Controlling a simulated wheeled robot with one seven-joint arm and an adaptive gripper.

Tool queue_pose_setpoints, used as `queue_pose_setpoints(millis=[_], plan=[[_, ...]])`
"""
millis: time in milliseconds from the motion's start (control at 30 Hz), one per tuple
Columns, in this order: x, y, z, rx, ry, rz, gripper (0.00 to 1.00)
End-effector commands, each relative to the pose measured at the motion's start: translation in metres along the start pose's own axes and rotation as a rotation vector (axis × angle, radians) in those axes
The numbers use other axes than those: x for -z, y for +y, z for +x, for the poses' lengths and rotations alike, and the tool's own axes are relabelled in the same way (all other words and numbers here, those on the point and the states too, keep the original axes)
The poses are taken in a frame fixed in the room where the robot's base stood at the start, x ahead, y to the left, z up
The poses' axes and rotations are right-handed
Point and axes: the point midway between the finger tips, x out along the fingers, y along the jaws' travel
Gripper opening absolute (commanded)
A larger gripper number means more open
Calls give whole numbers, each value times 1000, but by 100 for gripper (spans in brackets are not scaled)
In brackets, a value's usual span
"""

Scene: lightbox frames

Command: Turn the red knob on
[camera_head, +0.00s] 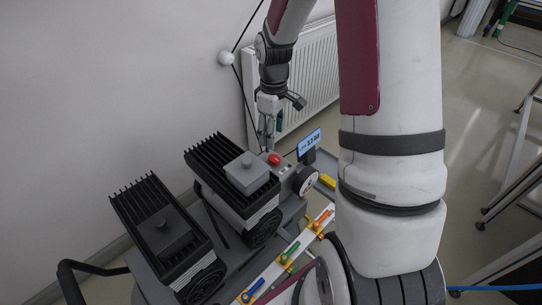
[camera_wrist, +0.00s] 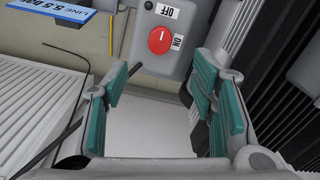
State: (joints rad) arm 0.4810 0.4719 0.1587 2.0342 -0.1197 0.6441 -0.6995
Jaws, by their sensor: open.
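The red knob (camera_head: 274,159) sits on a small grey box behind the finned black unit in the head view. In the wrist view the round red knob (camera_wrist: 160,40) shows at the top centre, with a white OFF label above it and a white ON label to its right. A small white mark is on its face; I cannot tell surely which label it points to. My gripper (camera_head: 268,140) points down just above and left of the knob. In the wrist view my gripper (camera_wrist: 155,82) has its teal-padded fingers apart, empty, with the knob beyond the fingertips.
Two finned black units (camera_head: 165,232) stand on the cart. A blue-lit display (camera_head: 309,144) and a round gauge (camera_head: 306,181) are close to the knob. A white strip with coloured levers (camera_head: 287,256) lies in front. A white radiator (camera_head: 308,75) and wall are behind.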

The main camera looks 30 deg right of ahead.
Motion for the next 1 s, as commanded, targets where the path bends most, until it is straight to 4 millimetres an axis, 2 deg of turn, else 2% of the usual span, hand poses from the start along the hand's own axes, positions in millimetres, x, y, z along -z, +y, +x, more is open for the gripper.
queue_pose_setpoints(millis=[33,200,433,633,900,933,1000], plan=[[0,-1,14,3,-3,0,52],[0,-1,47,3,-2,1,52],[0,-1,80,2,-2,0,52],[0,0,92,0,0,0,52],[0,0,92,0,0,1,52],[0,0,92,0,0,1,50],[0,0,92,0,0,1,34]])
